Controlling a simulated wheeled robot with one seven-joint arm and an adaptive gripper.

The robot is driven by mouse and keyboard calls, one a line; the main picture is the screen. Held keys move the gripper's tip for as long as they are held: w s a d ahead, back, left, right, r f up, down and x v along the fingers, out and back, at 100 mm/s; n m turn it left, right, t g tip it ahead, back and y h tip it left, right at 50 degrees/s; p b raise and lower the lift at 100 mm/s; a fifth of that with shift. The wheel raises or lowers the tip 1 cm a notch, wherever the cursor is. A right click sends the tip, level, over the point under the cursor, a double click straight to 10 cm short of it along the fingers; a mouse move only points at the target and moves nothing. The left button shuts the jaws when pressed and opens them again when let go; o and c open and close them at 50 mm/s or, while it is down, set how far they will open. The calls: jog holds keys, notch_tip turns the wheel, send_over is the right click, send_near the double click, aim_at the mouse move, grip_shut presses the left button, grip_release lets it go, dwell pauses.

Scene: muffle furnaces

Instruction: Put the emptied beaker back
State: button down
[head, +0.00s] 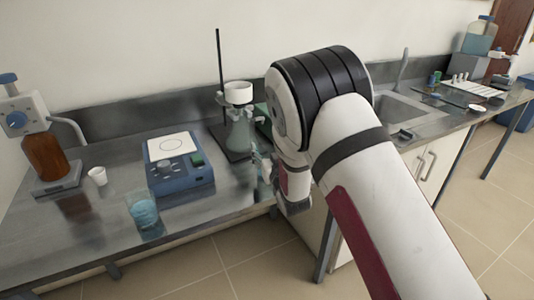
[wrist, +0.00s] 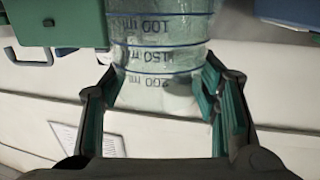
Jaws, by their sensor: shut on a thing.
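My gripper (wrist: 165,115) is shut on a clear glass beaker (wrist: 155,60), with one teal-padded finger on each side of it in the wrist view. The beaker has blue rings and marks for 100, 150 and 200 ml, with the larger numbers lower in the picture. I see no coloured liquid in it. In the head view my gripper (head: 264,168) is near the bench's front edge, right of the blue instrument, partly hidden by my wrist. I cannot make out the held beaker clearly there.
The bench holds a glass of blue liquid (head: 143,216), a blue instrument (head: 179,170), a white cup (head: 98,176) and a brown dispenser bottle (head: 44,157). A stand with a flask (head: 239,134) is behind my gripper. The bench front between blue glass and gripper looks clear.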

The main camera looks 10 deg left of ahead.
jog(key=shift+f, duration=0.25)
jog(key=shift+f, duration=0.1)
jog(key=shift+f, duration=0.1)
jog(key=c, duration=0.6)
grip_release()
jog(key=shift+s+d+r, duration=0.1)
jog(key=shift+s+r, duration=0.1)
jog(key=shift+s, duration=0.15)
jog(key=v, duration=1.1)
jog(key=shift+s+d, duration=0.1)
jog(key=shift+s, duration=0.05)
jog(key=shift+r, duration=0.1)
